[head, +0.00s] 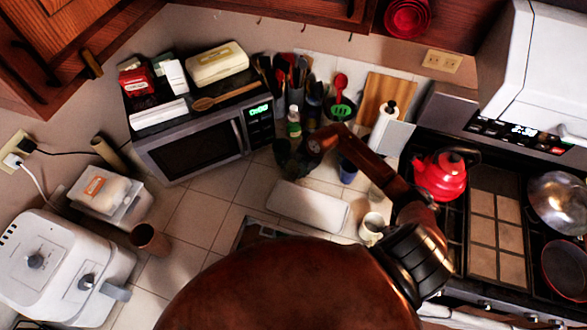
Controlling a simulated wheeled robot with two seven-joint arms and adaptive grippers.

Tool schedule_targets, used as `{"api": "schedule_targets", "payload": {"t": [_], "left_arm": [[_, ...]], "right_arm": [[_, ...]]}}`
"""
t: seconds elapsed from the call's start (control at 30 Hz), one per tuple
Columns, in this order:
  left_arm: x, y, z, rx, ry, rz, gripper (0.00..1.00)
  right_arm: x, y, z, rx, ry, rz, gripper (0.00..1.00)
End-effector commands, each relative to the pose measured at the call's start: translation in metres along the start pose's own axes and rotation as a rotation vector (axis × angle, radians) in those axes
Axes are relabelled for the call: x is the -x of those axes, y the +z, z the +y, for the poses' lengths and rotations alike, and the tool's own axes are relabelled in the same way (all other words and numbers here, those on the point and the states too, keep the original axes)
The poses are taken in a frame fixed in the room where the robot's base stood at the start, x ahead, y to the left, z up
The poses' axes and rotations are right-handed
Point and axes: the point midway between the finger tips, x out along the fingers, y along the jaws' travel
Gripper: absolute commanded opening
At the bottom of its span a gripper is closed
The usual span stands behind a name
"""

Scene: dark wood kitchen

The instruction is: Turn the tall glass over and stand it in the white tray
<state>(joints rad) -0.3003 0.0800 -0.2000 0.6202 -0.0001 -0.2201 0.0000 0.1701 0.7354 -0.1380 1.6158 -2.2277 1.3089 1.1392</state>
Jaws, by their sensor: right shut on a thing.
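The white tray (292,207) lies flat on the tiled counter in front of the microwave's right end, and nothing is seen in it. My right gripper (299,164) is behind the tray, over its far left side, pointing down and left. It is shut on a dark, see-through vessel (283,152), which seems to be the tall glass. My fingers partly cover it, and I cannot tell which way its mouth faces or whether it touches the counter. My left gripper is not in view.
A blue cup (348,171) and a pale mug (372,228) stand right of the tray. The microwave (190,150) is at left. The tiles left of the tray are clear.

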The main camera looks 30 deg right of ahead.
Motion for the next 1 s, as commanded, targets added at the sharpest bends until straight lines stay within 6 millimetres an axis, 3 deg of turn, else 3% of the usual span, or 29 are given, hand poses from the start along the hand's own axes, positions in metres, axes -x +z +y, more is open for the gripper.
{"api": "schedule_targets", "payload": {"t": [0.03, 0.07, 0.27, 0.67, 1.0], "left_arm": [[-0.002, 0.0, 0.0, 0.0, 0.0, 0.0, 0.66], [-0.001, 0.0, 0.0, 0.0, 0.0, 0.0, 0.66], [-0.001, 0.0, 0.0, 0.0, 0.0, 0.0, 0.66], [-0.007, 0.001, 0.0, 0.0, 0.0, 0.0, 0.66], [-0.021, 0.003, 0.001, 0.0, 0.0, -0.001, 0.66]], "right_arm": [[-0.002, 0.0, -0.001, 0.0, 0.0, 0.0, 0.14], [-0.002, 0.0, -0.001, 0.0, -0.001, 0.0, 0.49], [-0.001, 0.0, -0.001, 0.0, -0.001, 0.0, 0.63], [-0.004, 0.0, -0.001, -0.001, 0.001, 0.001, 0.65], [0.052, 0.006, -0.001, 0.003, -0.002, -0.004, 0.65]]}}
